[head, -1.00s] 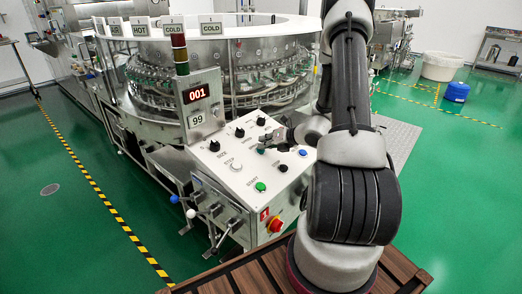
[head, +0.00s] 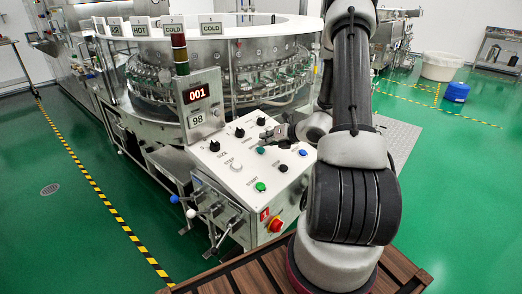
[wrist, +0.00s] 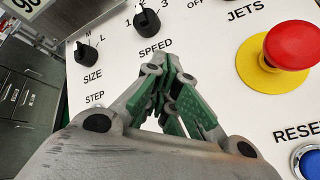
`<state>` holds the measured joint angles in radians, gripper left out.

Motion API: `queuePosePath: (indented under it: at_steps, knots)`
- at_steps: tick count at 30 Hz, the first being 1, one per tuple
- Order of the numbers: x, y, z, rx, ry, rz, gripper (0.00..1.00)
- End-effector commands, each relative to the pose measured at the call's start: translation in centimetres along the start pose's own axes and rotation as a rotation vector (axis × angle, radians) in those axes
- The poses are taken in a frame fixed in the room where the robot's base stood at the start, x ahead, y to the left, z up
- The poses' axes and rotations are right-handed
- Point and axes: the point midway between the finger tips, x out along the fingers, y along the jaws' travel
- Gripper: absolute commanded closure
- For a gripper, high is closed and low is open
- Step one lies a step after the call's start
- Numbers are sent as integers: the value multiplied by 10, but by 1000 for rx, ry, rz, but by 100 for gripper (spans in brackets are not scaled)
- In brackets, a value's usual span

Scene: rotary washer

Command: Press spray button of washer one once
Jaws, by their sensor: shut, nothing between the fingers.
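The washer's sloped white control panel (head: 226,178) shows in the head view below a red display reading 001 (head: 196,93). A teal button (head: 261,150) shows on the panel just below my gripper (head: 266,135); its label is not readable. My gripper is shut and empty, and in the head view a small gap shows between its tips and the teal button. In the wrist view my shut gripper (wrist: 176,72) has green finger pads and points at the panel below the SPEED knob (wrist: 147,22). The fingers hide the panel behind them there, and no spray label is readable.
A SIZE knob (wrist: 86,54), a red mushroom button (wrist: 292,46) on yellow and a blue RESET button (wrist: 308,161) surround the fingers. A green START button (head: 260,187) and black STOP button (head: 283,168) sit lower. A counter sign reads 98 (head: 197,120).

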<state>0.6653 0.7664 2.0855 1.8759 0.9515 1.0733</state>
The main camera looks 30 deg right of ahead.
Motion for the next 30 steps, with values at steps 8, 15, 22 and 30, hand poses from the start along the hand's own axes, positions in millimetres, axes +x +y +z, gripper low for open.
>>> queuePosePath:
  at_steps: [8, 15, 22, 30]
  knots:
    - [-12, 9, 10, -2, -1, 0, 100]
    - [-29, 21, 22, -2, -1, 0, 100]
    - [-35, 26, 25, -1, 0, 0, 100]
    - [-35, 25, 25, 0, 0, 0, 100]
